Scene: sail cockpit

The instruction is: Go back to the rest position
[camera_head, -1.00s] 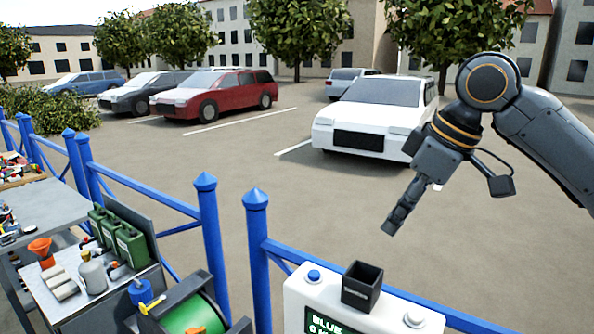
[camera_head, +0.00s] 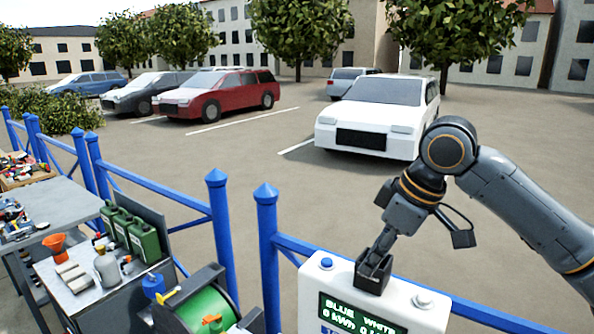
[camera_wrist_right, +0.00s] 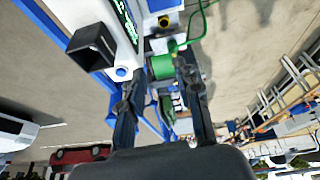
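My right gripper (camera_head: 378,252) hangs at the right of the head view, its fingers seen edge-on and overlapping the black open box (camera_head: 371,275) on the white charging post (camera_head: 424,316). In the right wrist view my right gripper (camera_wrist_right: 160,82) has its two fingers apart with nothing held between them. There the black box (camera_wrist_right: 92,46) lies to the left of the left finger, apart from it. My left gripper is in neither view.
A cluttered workbench (camera_head: 50,207) and a green reel (camera_head: 207,309) stand left. Parked cars are beyond.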

